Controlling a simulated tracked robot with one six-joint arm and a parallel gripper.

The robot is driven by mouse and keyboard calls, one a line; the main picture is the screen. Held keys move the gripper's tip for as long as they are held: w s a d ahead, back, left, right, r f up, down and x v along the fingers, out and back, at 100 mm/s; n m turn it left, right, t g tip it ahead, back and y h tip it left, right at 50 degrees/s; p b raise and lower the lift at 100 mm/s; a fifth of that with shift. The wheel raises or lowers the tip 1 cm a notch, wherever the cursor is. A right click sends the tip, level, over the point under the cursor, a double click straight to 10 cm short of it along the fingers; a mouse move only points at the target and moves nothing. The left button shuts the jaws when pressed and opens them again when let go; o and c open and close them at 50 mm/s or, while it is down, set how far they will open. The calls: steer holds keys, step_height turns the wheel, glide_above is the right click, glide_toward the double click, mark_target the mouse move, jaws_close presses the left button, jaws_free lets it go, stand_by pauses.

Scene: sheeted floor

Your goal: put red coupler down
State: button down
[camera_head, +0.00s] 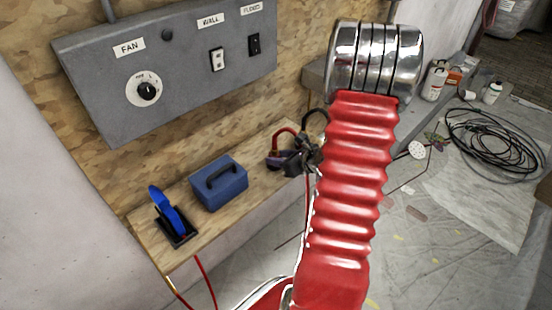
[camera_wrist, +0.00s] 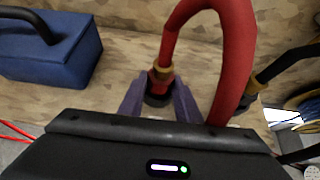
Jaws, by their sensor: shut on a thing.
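The red coupler (camera_wrist: 162,76) shows in the wrist view, at the end of a red hose with a brass-coloured collar. My gripper (camera_wrist: 159,95) has its purple fingers shut on it, one on each side. A dark round part sits at its lower end. The red hose (camera_wrist: 237,50) arcs up and comes down at the right. In the head view the hose loop (camera_head: 284,131) stands by my gripper (camera_head: 284,158) over the far end of the wooden shelf (camera_head: 262,182). I cannot tell whether the coupler touches the shelf.
A black hose (camera_wrist: 285,62) with a brass fitting is close at the right. A blue box (camera_head: 220,184) and a blue-handled item (camera_head: 168,212) stand on the shelf. A grey switch panel (camera_head: 180,75) overhangs it. Black cable (camera_head: 495,142) lies coiled at right.

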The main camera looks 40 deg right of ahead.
steer(key=shift+s+f, duration=0.2)
steer(key=shift+f, duration=0.4)
steer(key=c, duration=1.3)
jaws_free()
steer(key=shift+a, duration=0.15)
steer(key=shift+w+r, duration=0.15)
steer(key=shift+r, duration=0.4)
steer(key=v, duration=1.2)
steer(key=shift+r, duration=0.2)
